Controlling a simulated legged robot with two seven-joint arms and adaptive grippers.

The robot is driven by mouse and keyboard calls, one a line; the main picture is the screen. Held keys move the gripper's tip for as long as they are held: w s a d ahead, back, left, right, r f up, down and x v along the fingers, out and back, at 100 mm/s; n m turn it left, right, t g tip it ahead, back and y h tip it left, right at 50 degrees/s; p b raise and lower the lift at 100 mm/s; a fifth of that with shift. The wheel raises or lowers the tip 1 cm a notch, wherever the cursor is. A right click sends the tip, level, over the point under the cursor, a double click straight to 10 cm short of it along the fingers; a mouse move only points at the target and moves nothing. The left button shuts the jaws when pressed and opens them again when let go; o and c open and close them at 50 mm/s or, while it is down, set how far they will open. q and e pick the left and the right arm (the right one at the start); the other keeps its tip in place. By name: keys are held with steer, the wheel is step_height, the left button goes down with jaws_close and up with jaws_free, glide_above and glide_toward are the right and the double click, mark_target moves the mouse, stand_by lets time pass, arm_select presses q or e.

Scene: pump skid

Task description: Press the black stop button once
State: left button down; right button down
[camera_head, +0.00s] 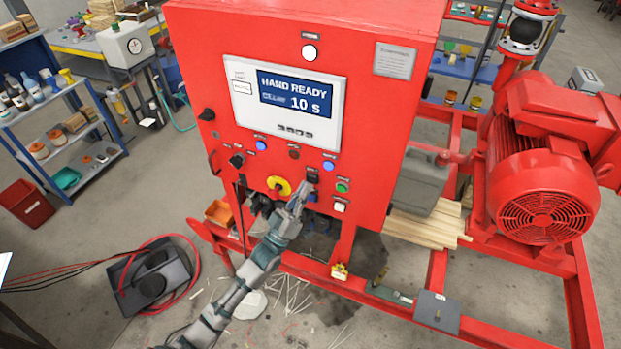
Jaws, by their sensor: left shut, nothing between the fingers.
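The red control cabinet (376,110) stands in the middle of the view, with its buttons on the lower front. The black stop button (313,175) appears as a small dark button left of and slightly above the green button (342,187). My left gripper (304,188) is shut and empty, its fingertips just below and left of the black button. I cannot tell whether they touch it or the panel. The screen (291,98) reads HAND READY and 10 s. My right gripper is not in view.
A yellow-ringed knob (279,186) is close left of my gripper, and a white button (340,206) is to the right. A red motor (543,185) and red frame (400,308) fill the right side.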

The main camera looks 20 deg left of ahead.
arm_select(q)
steer(key=shift+s, duration=0.1)
steer(key=s+p, duration=0.1)
steer(key=s, duration=0.4)
steer(key=shift+a+p, duration=0.1)
steer(key=shift+p, duration=0.25)
stand_by(0.7)
